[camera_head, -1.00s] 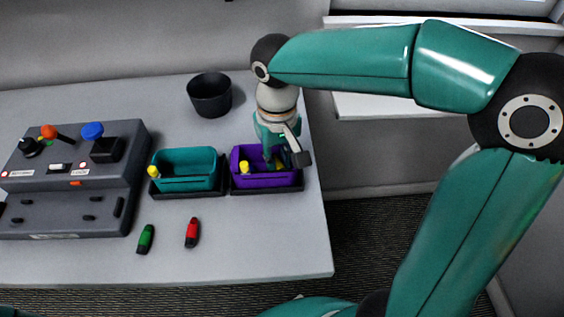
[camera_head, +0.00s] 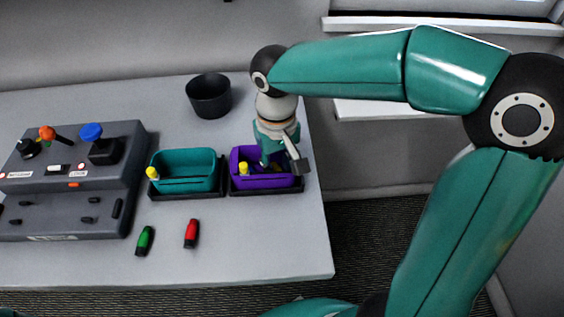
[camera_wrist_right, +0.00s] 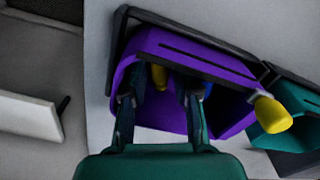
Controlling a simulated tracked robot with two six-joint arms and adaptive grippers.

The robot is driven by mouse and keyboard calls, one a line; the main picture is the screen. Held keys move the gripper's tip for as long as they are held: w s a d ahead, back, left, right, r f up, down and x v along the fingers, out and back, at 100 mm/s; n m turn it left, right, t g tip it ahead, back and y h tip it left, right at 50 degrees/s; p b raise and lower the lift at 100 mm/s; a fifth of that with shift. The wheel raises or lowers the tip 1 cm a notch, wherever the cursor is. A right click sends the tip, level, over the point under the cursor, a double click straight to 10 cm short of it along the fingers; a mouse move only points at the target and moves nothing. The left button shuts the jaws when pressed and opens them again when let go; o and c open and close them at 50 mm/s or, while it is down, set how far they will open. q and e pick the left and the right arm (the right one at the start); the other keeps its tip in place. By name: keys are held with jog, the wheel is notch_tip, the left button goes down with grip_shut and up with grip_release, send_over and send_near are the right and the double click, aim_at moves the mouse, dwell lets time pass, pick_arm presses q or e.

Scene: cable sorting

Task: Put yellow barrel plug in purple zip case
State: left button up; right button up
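The purple zip case (camera_head: 262,182) is an open bin in a dark tray near the table's right edge. It also shows in the right wrist view (camera_wrist_right: 150,45). A yellow piece, seemingly the yellow barrel plug (camera_wrist_right: 159,76), is inside the case, partly hidden by its wall and my fingers. My right gripper (camera_head: 283,164) reaches down over the case. In the right wrist view my right gripper (camera_wrist_right: 158,103) has its two fingers wide apart, with the yellow piece beyond and between them. A yellow tab (camera_head: 244,168) sits at the case's front left. My left gripper is out of view.
A teal case (camera_head: 187,184) stands just left of the purple one. A green plug (camera_head: 145,240) and a red plug (camera_head: 191,233) lie in front. A black cup (camera_head: 209,96) stands behind. A grey control console (camera_head: 75,180) fills the left side.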

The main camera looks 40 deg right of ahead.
notch_tip(320, 180, up, 12)
jog(key=shift+f+p, duration=0.1)
jog(key=shift+p, duration=0.95)
